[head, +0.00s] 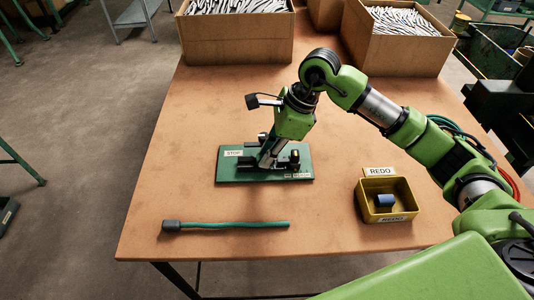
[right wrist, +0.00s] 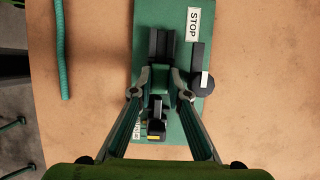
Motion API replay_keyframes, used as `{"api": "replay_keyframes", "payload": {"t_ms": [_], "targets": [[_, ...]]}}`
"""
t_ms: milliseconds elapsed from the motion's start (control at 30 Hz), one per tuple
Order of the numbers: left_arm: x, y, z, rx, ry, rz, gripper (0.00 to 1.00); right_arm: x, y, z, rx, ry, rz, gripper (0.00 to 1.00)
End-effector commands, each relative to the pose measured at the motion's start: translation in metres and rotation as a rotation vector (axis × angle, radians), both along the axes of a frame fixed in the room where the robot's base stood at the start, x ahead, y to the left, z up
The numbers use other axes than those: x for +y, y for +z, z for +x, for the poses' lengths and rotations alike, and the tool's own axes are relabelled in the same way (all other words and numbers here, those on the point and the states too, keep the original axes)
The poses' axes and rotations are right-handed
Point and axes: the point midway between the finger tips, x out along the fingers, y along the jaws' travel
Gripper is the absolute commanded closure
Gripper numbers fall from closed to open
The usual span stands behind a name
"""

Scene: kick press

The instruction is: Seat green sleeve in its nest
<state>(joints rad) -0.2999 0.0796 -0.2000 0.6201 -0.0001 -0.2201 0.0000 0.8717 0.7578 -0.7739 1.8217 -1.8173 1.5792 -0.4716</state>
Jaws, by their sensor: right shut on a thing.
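My right gripper (right wrist: 160,94) reaches down over a green base plate (head: 232,173) that carries a small black fixture. In the right wrist view its fingers are closed on the sides of a green piece, the green sleeve (right wrist: 160,80). The sleeve lies close to a black grooved block, the nest (right wrist: 161,46); I cannot tell whether it rests fully in it. In the head view the gripper (head: 268,160) hides most of the sleeve and nest. My left gripper is not in view.
A black knob (right wrist: 202,83) and a yellow-marked black block (right wrist: 156,130) stand on the plate. A green rod with a dark end (head: 235,224) lies in front. A yellow REDO bin (head: 402,214) holds a blue piece (head: 385,201). Cardboard boxes (head: 236,40) stand behind.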

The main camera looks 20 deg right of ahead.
Motion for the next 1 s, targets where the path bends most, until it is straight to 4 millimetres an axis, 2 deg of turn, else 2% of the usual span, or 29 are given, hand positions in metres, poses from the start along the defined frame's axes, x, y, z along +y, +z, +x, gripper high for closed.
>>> {"api": "replay_keyframes", "payload": {"t_ms": [1000], "targets": [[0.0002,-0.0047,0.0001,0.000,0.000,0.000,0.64,-0.0001,0.0005,0.0003,0.000,0.000,0.000,1.00]]}}
